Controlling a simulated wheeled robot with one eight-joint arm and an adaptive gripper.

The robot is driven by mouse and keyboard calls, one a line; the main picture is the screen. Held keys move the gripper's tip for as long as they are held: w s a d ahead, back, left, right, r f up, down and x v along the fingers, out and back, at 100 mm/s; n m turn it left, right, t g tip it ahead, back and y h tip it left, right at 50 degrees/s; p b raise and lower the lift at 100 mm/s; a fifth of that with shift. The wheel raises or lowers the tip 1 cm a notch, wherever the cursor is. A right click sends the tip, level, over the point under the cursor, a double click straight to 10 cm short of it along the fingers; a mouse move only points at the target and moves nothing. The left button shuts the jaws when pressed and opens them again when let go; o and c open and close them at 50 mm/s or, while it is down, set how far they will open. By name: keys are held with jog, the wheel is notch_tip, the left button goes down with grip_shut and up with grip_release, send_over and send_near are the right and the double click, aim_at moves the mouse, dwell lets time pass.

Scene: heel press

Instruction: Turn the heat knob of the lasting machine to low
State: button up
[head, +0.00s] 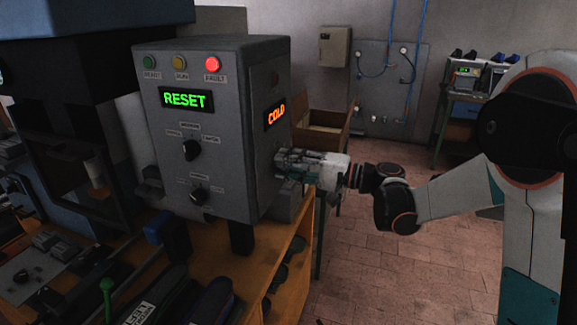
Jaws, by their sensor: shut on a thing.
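The grey control box (215,130) of the lasting machine stands at the left centre. Its right side face carries an orange display (276,115) reading COLD. My gripper (280,172) reaches in from the right to this side face, below that display. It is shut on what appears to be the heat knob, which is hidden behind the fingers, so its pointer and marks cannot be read. The front face has two black knobs, an upper one (191,149) and a lower one (199,195), with labels too small to read. A green display (186,98) there reads RESET.
The red FAULT lamp (212,64) is bright. A wooden bench (262,262) stands below the box, with dark shoes (206,302) in front. An open wooden crate (322,112) stands behind my gripper. The tiled floor (385,270) at the right is clear.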

jog(key=m, duration=0.5)
jog(key=shift+m, duration=0.3)
dwell(0.4)
jog(key=o, duration=1)
jog(key=shift+o, duration=0.2)
jog(key=v, duration=1.2)
